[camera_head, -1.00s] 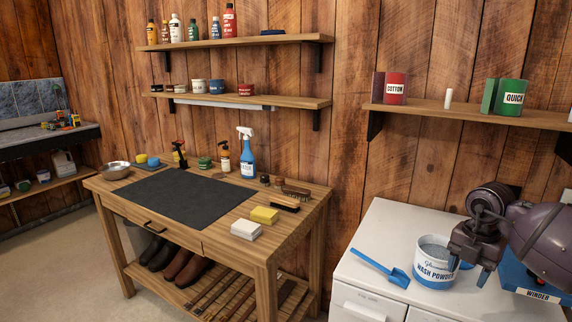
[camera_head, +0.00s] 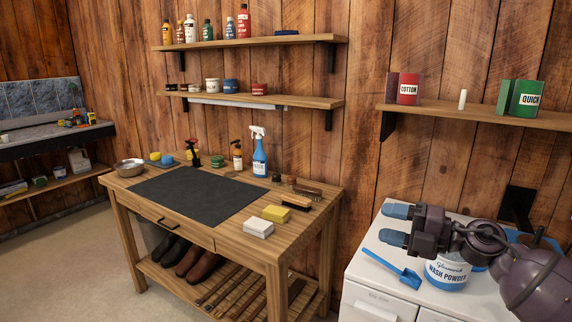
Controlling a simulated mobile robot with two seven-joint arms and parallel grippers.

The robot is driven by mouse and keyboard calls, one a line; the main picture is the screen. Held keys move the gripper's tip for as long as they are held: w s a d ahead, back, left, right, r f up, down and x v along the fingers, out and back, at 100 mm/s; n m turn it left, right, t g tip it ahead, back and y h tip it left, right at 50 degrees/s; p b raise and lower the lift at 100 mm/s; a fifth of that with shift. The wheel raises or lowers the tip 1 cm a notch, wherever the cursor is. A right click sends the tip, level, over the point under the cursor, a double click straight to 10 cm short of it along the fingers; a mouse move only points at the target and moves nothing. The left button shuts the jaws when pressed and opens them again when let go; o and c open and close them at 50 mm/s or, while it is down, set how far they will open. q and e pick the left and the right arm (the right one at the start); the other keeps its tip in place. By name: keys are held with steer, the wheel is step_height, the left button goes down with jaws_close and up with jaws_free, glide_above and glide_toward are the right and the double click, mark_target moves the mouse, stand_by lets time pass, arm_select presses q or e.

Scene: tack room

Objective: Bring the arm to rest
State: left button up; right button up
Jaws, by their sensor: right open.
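My right gripper (camera_head: 395,225) is at the right of the head view, above the white cabinet top (camera_head: 368,270). Its two blue-tipped fingers point left and stand apart, with nothing between them. The wrist and forearm come in from the right edge. My left gripper is out of view.
A wooden workbench (camera_head: 240,240) with a black mat (camera_head: 195,195), a blue spray bottle (camera_head: 259,155), brushes and sponges stands to the left. A wall shelf (camera_head: 450,108) with tins runs above my right arm. The floor (camera_head: 75,255) left of the bench is clear.

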steer(key=s+d+f+m+t+h, duration=0.2)
steer(key=s+f+m+t+h, duration=0.15)
steer(key=f+m, duration=0.3)
steer(key=s+d+f+m+t+h, duration=0.2)
steer(key=f+m+h, duration=0.2)
steer(key=f+m, duration=0.3)
steer(key=s+d+f+m+t+h, duration=0.1)
steer(key=s+f+m+t+h, duration=0.2)
steer(key=f+m, duration=0.4)
steer(key=s+f+m+g+h, duration=0.2)
steer(key=s+f+m+g, duration=0.1)
steer(key=s+f, duration=0.5)
steer(key=s+d+f+m+g+h, duration=0.1)
steer(key=s+f+m+g+h, duration=0.2)
steer(key=s, duration=1.2)
step_height(320, 180, down, 6)
steer(key=m, duration=0.3)
steer(key=shift+d, duration=0.15)
steer(key=shift+s+f, duration=0.1)
